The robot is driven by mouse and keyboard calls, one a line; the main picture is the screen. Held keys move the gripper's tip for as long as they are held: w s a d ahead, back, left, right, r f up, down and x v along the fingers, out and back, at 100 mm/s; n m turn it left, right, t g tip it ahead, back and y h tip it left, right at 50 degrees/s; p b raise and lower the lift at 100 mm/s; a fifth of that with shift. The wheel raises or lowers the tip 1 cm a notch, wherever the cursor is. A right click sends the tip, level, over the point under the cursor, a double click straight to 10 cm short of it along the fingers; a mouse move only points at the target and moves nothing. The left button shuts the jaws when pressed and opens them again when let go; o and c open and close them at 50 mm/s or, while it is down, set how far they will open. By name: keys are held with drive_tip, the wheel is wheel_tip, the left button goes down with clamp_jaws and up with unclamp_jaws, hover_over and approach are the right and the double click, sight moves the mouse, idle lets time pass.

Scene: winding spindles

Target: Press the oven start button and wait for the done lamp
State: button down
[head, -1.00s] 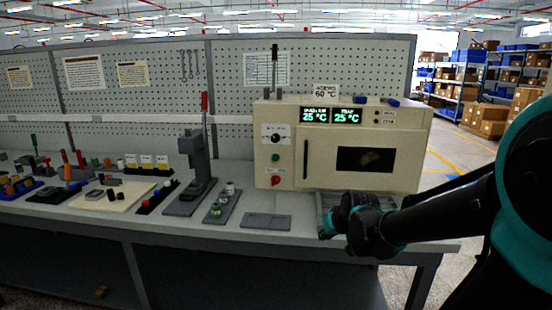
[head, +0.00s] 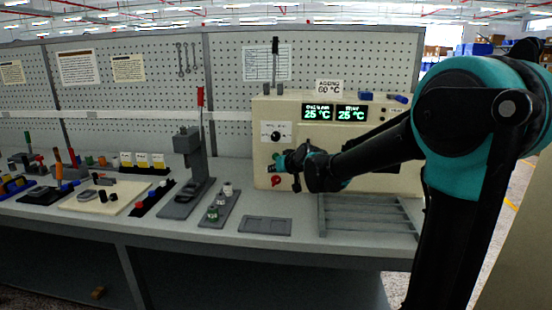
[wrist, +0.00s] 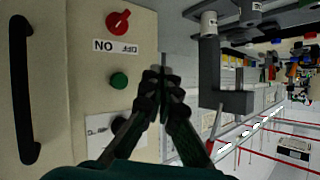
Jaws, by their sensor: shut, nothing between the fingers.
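The cream oven (head: 263,130) stands on the bench, and its two green displays (head: 335,113) both read 25 °C. The green start button (wrist: 118,80) shows in the wrist view between the red switch (wrist: 118,21) and the black dial (wrist: 122,124). My gripper (head: 277,161) is shut and empty in front of the oven's panel. In the wrist view its fingertips (wrist: 161,72) are beside the button, apart from it in the picture. I cannot make out a lit done lamp.
My arm covers most of the oven door; its black handle (wrist: 24,90) shows in the wrist view. A slatted rack (head: 365,217) and a flat grey tray (head: 265,226) lie before the oven. A press with a red lever (head: 200,98) stands left.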

idle(0.3)
drive_tip(key=w, duration=0.8)
drive_tip(key=shift+w+d, duration=0.15)
drive_tip(key=shift+w, duration=0.2)
drive_tip(key=shift+w, duration=0.1)
idle(1.2)
drive_tip(key=shift+w, duration=0.35)
drive_tip(key=shift+w, duration=0.45)
idle(0.7)
drive_tip(key=shift+s, duration=0.9)
